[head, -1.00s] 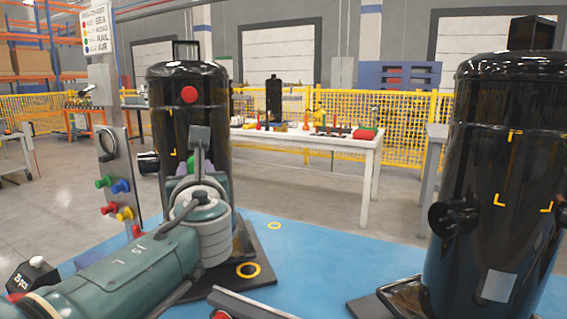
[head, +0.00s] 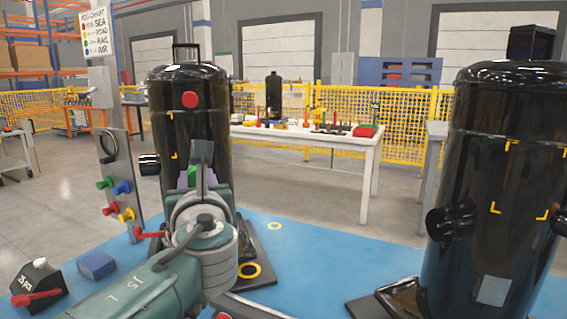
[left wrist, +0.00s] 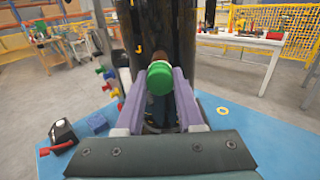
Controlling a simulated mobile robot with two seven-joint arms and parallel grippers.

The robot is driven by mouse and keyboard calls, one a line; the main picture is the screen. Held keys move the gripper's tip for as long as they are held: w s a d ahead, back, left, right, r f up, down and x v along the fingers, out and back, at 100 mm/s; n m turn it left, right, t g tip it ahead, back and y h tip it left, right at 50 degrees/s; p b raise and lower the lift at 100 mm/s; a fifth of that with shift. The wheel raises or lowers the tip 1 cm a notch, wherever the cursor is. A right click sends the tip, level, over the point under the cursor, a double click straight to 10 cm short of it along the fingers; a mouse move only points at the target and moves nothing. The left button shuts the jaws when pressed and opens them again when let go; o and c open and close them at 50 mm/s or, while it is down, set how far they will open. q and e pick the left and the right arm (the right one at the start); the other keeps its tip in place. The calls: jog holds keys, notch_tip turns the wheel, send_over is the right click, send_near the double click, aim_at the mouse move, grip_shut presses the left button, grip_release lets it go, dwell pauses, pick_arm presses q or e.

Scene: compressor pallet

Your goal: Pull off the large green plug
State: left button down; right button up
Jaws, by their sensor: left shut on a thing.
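The large green plug (left wrist: 160,78) is between the purple fingers of my left gripper (left wrist: 160,92), which is shut on it in the left wrist view. In the head view, the plug (head: 192,174) is a small green patch by the fingers, in front of the left black compressor (head: 205,125). A short brownish part shows just behind the plug in the left wrist view. I cannot tell whether the plug still touches the compressor. My own wrist hides the compressor's lower front in the head view. My right gripper is not in view.
A post carries a panel of small coloured plugs (head: 122,188) at left. A blue block (head: 97,265) and a dark box with a red handle (head: 38,283) are on the blue mat. A second compressor (head: 500,190) stands at right.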

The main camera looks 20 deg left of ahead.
pick_arm(q)
jog(key=shift+p+v, duration=0.75)
jog(key=shift+v, duration=0.9)
